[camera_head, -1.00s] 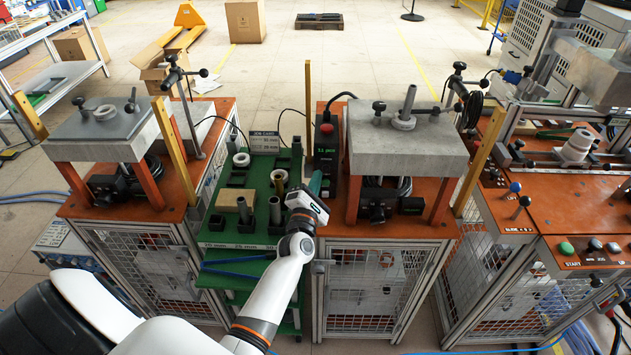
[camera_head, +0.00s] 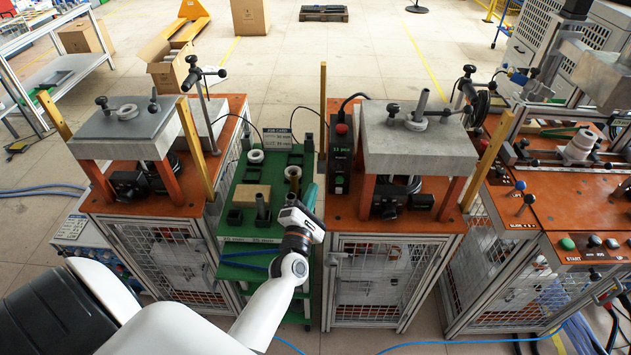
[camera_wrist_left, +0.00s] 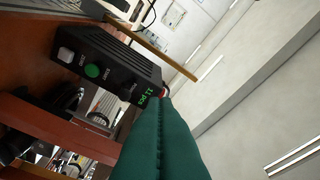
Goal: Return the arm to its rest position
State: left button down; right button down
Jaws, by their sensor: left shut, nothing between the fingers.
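My left arm comes in from the lower left in the head view. Its gripper (camera_head: 308,197) is over the right edge of the green cart, beside the black control box. The green fingers are together with nothing between them, and they show large in the left wrist view (camera_wrist_left: 161,135). My right gripper is not in view.
The green cart (camera_head: 240,217) holds metal cylinders, rings and a cardboard-coloured block. The black control box (camera_head: 340,155) stands on the right orange bench (camera_head: 345,205). Grey heater blocks stand on the left (camera_head: 125,130) and right (camera_head: 375,140) benches. Floor behind is mostly open.

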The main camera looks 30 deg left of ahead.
pick_arm(q)
jog(key=s+d+f+m+g+h+b, duration=0.1)
jog(key=s+d+f+m+g+h, duration=0.25)
jog(key=f, duration=0.75)
jog(key=s+d+f+m+g+h+b, duration=0.1)
jog(key=s+d+f+m, duration=0.25)
jog(key=f+m, duration=0.5)
jog(key=s+d+f+m+g+h, duration=0.25)
jog(key=s+f+m, duration=0.2)
jog(key=f, duration=0.75)
jog(key=s+f+m+g, duration=0.3)
jog(key=s+f+m, duration=0.2)
jog(key=s, duration=0.6)
jog(key=s+f+m+g+b, duration=0.1)
jog(key=s+f+m+g, duration=0.3)
jog(key=s+f, duration=0.4)
jog(key=s+f+m+g+b, duration=0.1)
jog(key=s+f+m+g, duration=0.2)
jog(key=s, duration=1.1)
notch_tip(320, 180, down, 5)
jog(key=m, duration=0.2)
jog(key=shift+a+r+m+g, duration=0.2)
jog(key=shift+m+g, duration=0.1)
jog(key=shift+m, duration=0.05)
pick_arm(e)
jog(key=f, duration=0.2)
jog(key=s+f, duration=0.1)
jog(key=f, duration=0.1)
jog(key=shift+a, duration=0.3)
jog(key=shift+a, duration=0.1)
